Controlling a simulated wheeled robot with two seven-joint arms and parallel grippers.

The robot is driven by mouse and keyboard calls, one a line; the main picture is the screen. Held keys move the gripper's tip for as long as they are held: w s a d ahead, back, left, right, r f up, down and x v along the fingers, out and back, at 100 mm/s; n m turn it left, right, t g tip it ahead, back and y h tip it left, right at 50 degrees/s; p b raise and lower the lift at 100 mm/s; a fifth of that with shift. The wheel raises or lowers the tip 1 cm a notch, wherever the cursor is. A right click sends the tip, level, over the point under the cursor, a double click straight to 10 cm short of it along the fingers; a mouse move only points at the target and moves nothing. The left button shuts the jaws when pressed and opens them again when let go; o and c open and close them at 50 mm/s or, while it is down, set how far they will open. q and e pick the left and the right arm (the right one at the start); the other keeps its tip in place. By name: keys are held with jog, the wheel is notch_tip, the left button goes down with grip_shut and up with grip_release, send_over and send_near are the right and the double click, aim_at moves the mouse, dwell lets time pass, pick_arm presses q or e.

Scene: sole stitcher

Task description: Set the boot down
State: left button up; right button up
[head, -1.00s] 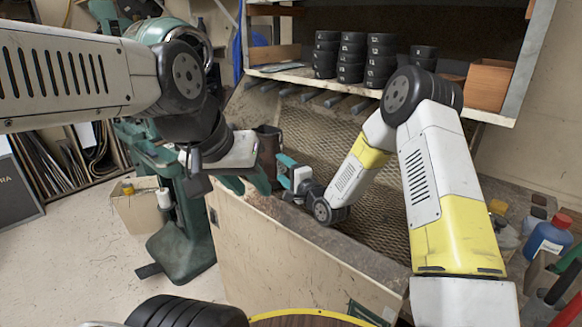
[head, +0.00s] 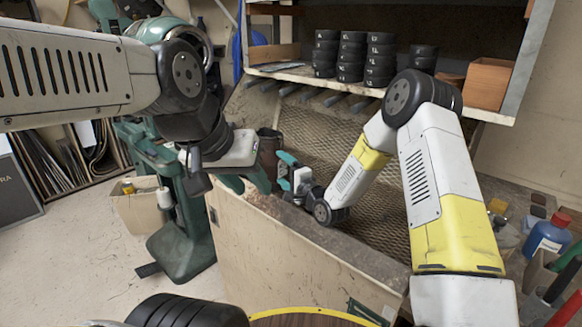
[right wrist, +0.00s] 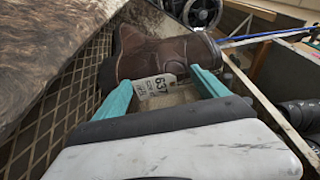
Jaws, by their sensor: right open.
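The brown leather boot (head: 268,146) stands with its shaft opening up at the left of the mesh-lined trough, its lower part hidden by the grippers. In the right wrist view the boot (right wrist: 160,52) is just beyond my right gripper's fingertips, with a white tag (right wrist: 157,84) marked 637 between them. My right gripper (head: 282,172) is open beside the boot, its teal fingers spread apart. My left gripper (head: 246,184) is in front of the boot at the trough's front edge. Its teal fingers point down, and I cannot tell whether they are open.
The sloping mesh trough (head: 375,225) is mostly free right of the boot. A shelf (head: 300,73) above holds stacks of dark numbered discs (head: 352,60) and a wooden box (head: 489,84). A green machine (head: 183,235) stands at left. A blue bottle (head: 548,236) stands at right.

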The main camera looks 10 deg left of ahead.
jog(key=shift+s, duration=0.1)
jog(key=s+d+r+n+g+h, duration=0.2)
jog(key=s+d+r+n+h, duration=0.15)
jog(key=s+d+r, duration=0.55)
jog(key=s+d+r+n+g+h, duration=0.1)
jog(key=s+d+r+n+h, duration=0.3)
jog(key=d, duration=0.9)
jog(key=s+d+r+n+g, duration=0.1)
jog(key=s+d, duration=0.1)
jog(key=s, duration=0.5)
jog(key=s+d+r+n+g+h, duration=0.1)
jog(key=s+d+r+g, duration=0.1)
jog(key=s, duration=0.6)
jog(key=s+d+r+n+g+h, duration=0.1)
jog(key=s+d+r, duration=0.1)
jog(key=s, duration=0.6)
jog(key=shift+d+g, duration=0.3)
jog(key=shift+d, duration=0.05)
